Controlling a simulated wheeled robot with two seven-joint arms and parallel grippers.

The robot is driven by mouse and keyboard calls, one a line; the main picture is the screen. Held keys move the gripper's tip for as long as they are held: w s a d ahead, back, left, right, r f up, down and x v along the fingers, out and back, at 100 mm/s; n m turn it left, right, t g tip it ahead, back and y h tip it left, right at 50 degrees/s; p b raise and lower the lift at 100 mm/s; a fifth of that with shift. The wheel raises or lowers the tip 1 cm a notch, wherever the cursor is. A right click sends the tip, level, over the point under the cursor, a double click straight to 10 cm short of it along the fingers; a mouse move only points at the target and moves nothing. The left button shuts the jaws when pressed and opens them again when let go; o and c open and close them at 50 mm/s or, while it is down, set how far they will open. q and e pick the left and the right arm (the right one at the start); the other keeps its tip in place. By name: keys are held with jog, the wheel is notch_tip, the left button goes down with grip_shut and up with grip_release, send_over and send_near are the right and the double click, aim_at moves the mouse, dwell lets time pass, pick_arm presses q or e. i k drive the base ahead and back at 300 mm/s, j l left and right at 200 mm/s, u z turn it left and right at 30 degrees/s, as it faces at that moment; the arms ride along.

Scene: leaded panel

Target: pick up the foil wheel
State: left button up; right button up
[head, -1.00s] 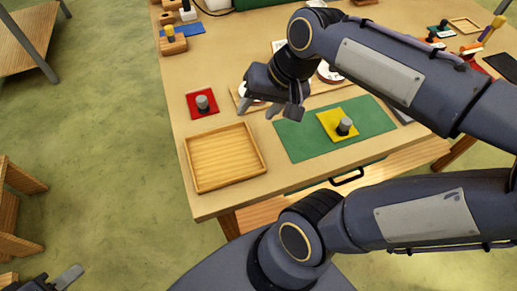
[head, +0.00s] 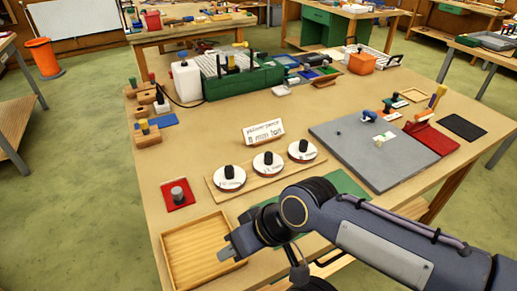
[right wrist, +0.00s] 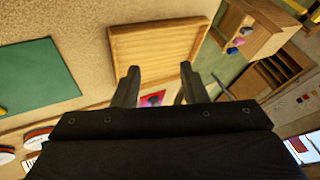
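Three white discs with black knobs stand in a row on a wooden board: left (head: 229,178), middle (head: 267,163) and right (head: 302,150). They look like foil wheels, but their small labels are unreadable. A sign card (head: 263,131) stands behind them, its text unclear. My right gripper (head: 232,250) is in front of the discs, by the wooden tray, apart from them. In the right wrist view its two fingers (right wrist: 158,92) are spread, with nothing held; disc edges (right wrist: 38,136) show at lower left. My left gripper is out of view.
The wooden tray (head: 168,251) is empty at the front left. A red pad (head: 168,202) with a grey knob lies behind it. My right arm partly covers a green mat (head: 345,184). A grey board (head: 350,157) lies right; a green box (head: 250,80) stands behind.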

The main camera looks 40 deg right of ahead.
aim_at(303, 152)
jog(key=z, duration=1.95)
